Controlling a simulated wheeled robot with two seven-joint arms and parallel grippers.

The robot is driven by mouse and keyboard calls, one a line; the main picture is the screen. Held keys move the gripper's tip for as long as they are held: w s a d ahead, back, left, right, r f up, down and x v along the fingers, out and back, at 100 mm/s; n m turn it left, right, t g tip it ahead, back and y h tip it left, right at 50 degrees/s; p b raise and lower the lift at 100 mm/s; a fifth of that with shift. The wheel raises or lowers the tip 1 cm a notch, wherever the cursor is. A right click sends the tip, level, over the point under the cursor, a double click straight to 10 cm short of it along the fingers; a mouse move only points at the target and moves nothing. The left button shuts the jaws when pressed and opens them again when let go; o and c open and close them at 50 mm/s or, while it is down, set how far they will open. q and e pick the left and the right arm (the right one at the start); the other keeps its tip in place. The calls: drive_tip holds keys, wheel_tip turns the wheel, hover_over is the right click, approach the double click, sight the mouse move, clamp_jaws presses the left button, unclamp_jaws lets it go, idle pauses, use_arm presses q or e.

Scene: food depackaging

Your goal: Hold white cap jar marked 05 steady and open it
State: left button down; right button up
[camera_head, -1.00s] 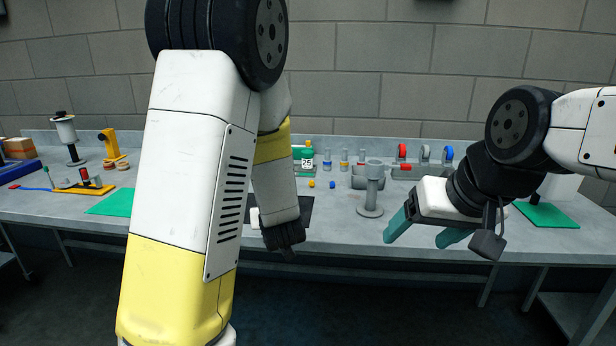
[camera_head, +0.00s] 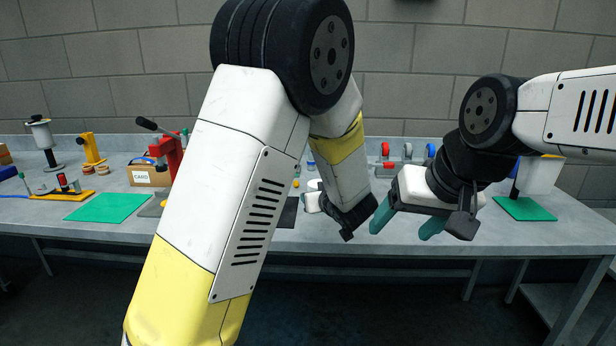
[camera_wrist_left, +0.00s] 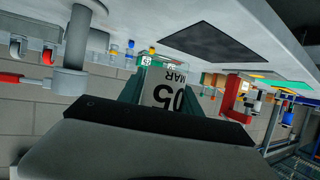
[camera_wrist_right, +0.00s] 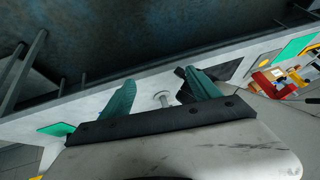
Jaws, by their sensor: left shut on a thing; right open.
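A jar marked 05 (camera_wrist_left: 165,90) shows in the left wrist view, its label upside down in that picture. My left gripper (camera_wrist_left: 160,98) is shut on it, with a teal finger on each side. In the head view the jar cannot be made out clearly around my left wrist and forearm. The cap cannot be made out. My right gripper (camera_head: 407,222) is open and empty in front of the table, to the right of my left wrist. Its spread teal fingers (camera_wrist_right: 160,85) also show in the right wrist view.
A grey pedestal (camera_wrist_left: 75,55) stands on the table. A red press (camera_head: 170,155) and a cardboard box (camera_head: 148,176) stand left of my left arm. Green mats lie at left (camera_head: 107,207) and right (camera_head: 525,209). A black mat (camera_wrist_left: 210,42) lies bare.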

drive_tip(key=w+d+r+m+g+h, duration=0.1)
drive_tip(key=w+d+r+m, duration=0.2)
drive_tip(key=w, duration=0.4)
drive_tip(key=m+g+h, duration=0.1)
drive_tip(key=m+g, duration=0.4)
drive_tip(key=m, duration=1.9)
approach(314, 184)
drive_tip(key=shift+s+d, duration=0.1)
drive_tip(key=shift+d, duration=0.2)
drive_tip(key=shift+a+f, duration=0.15)
drive_tip(key=shift+a, duration=0.1)
drive_tip(key=shift+a+f, duration=0.1)
drive_tip(key=shift+f, duration=0.15)
wheel_tip(314, 184, down, 8)
drive_tip(key=shift+r, duration=0.2)
